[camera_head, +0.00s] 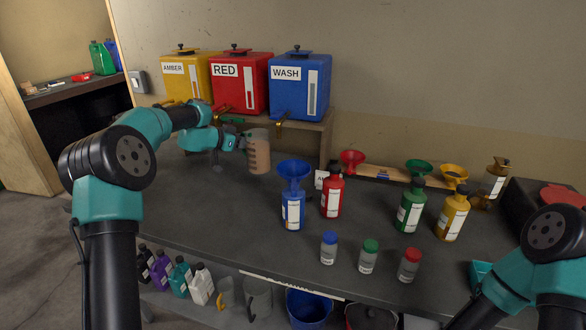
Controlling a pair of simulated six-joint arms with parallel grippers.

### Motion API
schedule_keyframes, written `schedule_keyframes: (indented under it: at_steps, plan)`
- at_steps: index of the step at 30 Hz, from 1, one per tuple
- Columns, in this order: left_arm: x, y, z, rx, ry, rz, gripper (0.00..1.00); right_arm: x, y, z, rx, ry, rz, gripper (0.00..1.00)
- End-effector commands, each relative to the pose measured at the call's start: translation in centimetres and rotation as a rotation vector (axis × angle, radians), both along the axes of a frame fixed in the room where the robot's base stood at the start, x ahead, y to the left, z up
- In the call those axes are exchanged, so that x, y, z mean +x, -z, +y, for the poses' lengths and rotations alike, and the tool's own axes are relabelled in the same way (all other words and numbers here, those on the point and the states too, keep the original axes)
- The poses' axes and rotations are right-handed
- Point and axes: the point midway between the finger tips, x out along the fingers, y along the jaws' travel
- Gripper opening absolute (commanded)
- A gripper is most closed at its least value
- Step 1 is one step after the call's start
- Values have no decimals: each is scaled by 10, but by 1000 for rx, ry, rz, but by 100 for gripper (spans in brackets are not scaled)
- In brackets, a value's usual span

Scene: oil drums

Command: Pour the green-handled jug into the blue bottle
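The jug (259,154) is clear with dark marks and holds brownish liquid. It is nearly upright, left of the blue bottle and in front of the dispensers. A green part (233,120) shows at its upper left, probably its handle. My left gripper (241,143) is at the jug's left side and appears shut on its handle; the fingertips are partly hidden. I cannot tell whether the jug touches the bench. The blue bottle (292,213) stands upright with a blue funnel (294,174) in its neck. My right arm is at the lower right; its gripper is out of view.
A red bottle (332,198) stands close right of the blue one. Small capped jars (329,249) are in front. Amber, red and blue dispensers (300,88) stand behind. The bench's left front is clear.

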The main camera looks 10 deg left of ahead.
Motion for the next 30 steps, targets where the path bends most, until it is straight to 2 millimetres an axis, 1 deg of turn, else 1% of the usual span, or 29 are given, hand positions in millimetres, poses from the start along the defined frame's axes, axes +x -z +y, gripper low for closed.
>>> schedule_keyframes:
  at_steps: [10,24,30]
  plan:
    - [-4,-9,-5,60,1,-35,0,0,0,0,0,0,0,46]
    - [-15,-36,-19,266,-4,-134,0,0,0,0,0,0,0,46]
    - [-16,-39,-19,287,-6,-142,0,0,0,0,0,0,0,46]
